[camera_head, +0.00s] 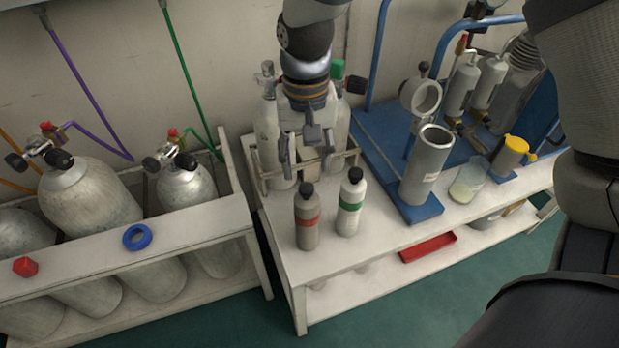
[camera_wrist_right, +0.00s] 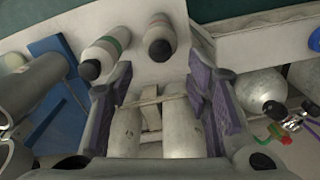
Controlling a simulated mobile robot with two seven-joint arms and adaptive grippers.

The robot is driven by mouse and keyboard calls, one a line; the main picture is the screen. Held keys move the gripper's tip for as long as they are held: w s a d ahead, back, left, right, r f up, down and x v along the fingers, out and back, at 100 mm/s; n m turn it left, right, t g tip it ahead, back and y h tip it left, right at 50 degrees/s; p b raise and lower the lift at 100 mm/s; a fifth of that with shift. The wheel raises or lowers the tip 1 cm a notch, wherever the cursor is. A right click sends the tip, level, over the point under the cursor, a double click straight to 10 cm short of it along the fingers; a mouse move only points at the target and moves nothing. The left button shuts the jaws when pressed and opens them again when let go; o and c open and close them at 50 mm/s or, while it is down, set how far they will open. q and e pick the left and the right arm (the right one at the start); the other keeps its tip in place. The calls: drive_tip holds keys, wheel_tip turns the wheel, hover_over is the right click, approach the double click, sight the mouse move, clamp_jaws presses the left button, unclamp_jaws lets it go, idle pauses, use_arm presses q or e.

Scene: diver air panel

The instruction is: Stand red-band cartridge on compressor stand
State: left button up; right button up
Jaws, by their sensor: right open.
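The red-band cartridge (camera_head: 308,234), grey with a black cap, stands upright on the white bench. My right gripper (camera_head: 306,155) is open and empty, pointing down over the rack behind both cartridges. Its pads (camera_wrist_right: 165,95) are spread wide. The blue compressor stand (camera_head: 421,210) carries a grey cylinder (camera_head: 427,165). My left gripper is not in view.
White bottles (camera_head: 268,135) stand in a wooden rack at the bench's back, close around my right gripper. A beaker (camera_head: 468,182) and a yellow-capped pot (camera_head: 510,155) stand right. A red tray (camera_head: 428,247) lies below. The bench front-left is clear.

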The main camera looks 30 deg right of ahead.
wheel_tip(320, 180, up, 5)
drive_tip(key=s+f+n+g, duration=0.1)
drive_tip(key=s+f, duration=0.4)
drive_tip(key=f, duration=0.3)
drive_tip(key=s+f+n, duration=0.1)
drive_tip(key=s+f, duration=0.4)
drive_tip(key=f, duration=0.3)
drive_tip(key=s+f+n, duration=0.1)
drive_tip(key=s+f, duration=0.2)
drive_tip(key=s, duration=0.4)
drive_tip(key=s+a+f+n+g, duration=0.1)
drive_tip(key=s+f, duration=0.2)
drive_tip(key=s, duration=0.4)
drive_tip(key=s+f+n, duration=0.1)
drive_tip(key=s+f, duration=0.2)
drive_tip(key=s, duration=0.5)
drive_tip(key=shift+a, duration=0.3)
drive_tip(key=shift+s, duration=0.1)
